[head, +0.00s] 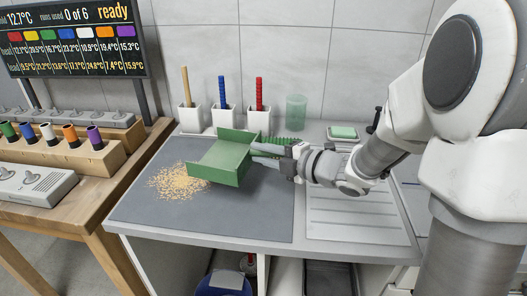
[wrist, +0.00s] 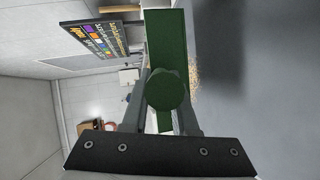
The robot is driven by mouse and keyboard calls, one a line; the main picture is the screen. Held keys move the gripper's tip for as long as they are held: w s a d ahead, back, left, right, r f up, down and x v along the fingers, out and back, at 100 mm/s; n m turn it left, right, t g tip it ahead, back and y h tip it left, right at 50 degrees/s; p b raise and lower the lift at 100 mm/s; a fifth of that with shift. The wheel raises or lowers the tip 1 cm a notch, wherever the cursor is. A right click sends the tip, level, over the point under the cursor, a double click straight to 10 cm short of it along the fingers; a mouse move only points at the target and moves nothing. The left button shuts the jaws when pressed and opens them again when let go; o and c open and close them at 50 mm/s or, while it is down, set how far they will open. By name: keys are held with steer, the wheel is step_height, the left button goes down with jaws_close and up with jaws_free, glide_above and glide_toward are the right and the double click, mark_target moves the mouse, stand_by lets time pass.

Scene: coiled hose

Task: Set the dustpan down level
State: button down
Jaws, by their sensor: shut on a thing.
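The green dustpan (head: 221,157) is over the grey mat (head: 265,218), its pan pointing left. In the head view it looks slightly tilted; whether it touches the mat cannot be told. My gripper (head: 266,150) comes from the right and is shut on the dustpan's handle. The wrist view shows the round handle end (wrist: 168,92) between the two fingers of my gripper (wrist: 168,108), with the green pan (wrist: 166,30) beyond. A patch of tan crumbs (head: 176,183) lies on the mat just left of the pan, partly hidden by it.
White holders with yellow, blue (head: 222,92) and red sticks stand behind the dustpan. A green tumbler (head: 296,112) and a green soap bar (head: 343,132) are at the back right. A ridged draining area (head: 355,222) lies right. The mat's front is clear.

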steer(key=shift+f+b, duration=1.9)
steer(key=shift+f, duration=1.15)
steer(key=shift+f+b, duration=0.65)
steer(key=c, duration=0.6)
jaws_free()
steer(key=shift+r, duration=0.1)
